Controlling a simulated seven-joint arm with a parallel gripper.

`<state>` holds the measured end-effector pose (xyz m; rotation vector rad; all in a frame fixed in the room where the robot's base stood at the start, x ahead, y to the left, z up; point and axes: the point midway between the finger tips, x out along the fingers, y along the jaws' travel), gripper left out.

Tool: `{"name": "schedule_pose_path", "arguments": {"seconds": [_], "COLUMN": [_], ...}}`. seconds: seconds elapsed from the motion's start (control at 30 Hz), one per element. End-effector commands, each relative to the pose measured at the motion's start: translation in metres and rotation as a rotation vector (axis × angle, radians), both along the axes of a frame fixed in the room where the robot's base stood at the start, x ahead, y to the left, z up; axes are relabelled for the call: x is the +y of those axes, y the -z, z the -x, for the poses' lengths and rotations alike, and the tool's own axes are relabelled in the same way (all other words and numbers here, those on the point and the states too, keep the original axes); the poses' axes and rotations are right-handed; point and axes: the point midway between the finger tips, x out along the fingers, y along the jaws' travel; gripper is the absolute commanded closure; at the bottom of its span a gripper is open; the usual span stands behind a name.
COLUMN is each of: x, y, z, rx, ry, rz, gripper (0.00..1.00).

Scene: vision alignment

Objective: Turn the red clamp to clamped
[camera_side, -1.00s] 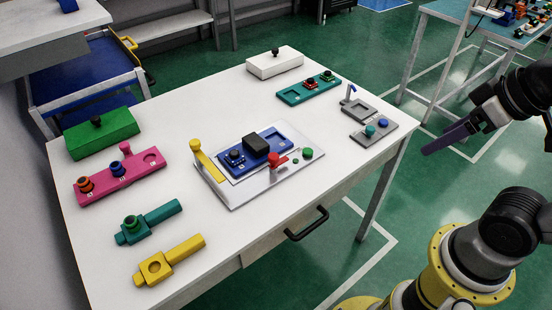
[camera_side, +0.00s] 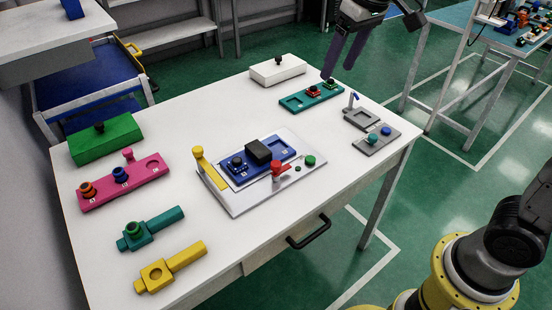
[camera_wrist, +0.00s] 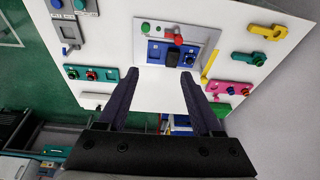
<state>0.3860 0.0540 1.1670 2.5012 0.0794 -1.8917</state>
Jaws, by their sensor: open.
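The red clamp (camera_side: 279,171) stands on the front right part of the white fixture plate (camera_side: 236,208) in the middle of the table. It also shows in the wrist view (camera_wrist: 178,39), near the plate's edge. Beside it on the plate are a blue tray (camera_side: 284,146) with a black block (camera_side: 258,152), a green button (camera_side: 309,160) and a yellow lever (camera_side: 208,169). My gripper (camera_side: 337,72) is open and empty, above the table's far right edge and well apart from the clamp. In the wrist view its two dark fingers (camera_wrist: 158,80) are spread, pointing toward the plate.
A teal tray (camera_side: 296,103), grey blocks (camera_side: 366,146) and a white box (camera_side: 264,76) stand at the back and right. A green box (camera_side: 90,145), pink tray (camera_side: 146,175), teal tool (camera_side: 163,222) and yellow tool (camera_side: 186,258) lie to the left.

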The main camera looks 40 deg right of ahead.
Motion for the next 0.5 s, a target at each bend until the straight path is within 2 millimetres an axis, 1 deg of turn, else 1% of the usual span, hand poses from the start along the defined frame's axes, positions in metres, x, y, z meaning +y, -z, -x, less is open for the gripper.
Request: {"name": "schedule_pose_path", "arguments": {"seconds": [0.03,0.1,0.17,0.23,0.3,0.37,0.4,0.5], "x": [0.010,0.022,0.032,0.044,0.055,0.063,0.066,0.072], "y": [0.013,0.030,0.046,0.068,0.089,0.107,0.117,0.138], "z": [-0.020,-0.043,-0.060,-0.077,-0.089,-0.095,-0.097,-0.097], "rx": [0.035,0.072,0.104,0.143,0.175,0.202,0.219,0.257], "ry": [-0.014,-0.030,-0.044,-0.062,-0.077,-0.089,-0.096,-0.107], "rz": [0.004,0.010,0.015,0.023,0.030,0.037,0.040,0.050], "gripper": [0.33,0.33,0.33,0.33,0.33,0.33,0.33,0.33]}}
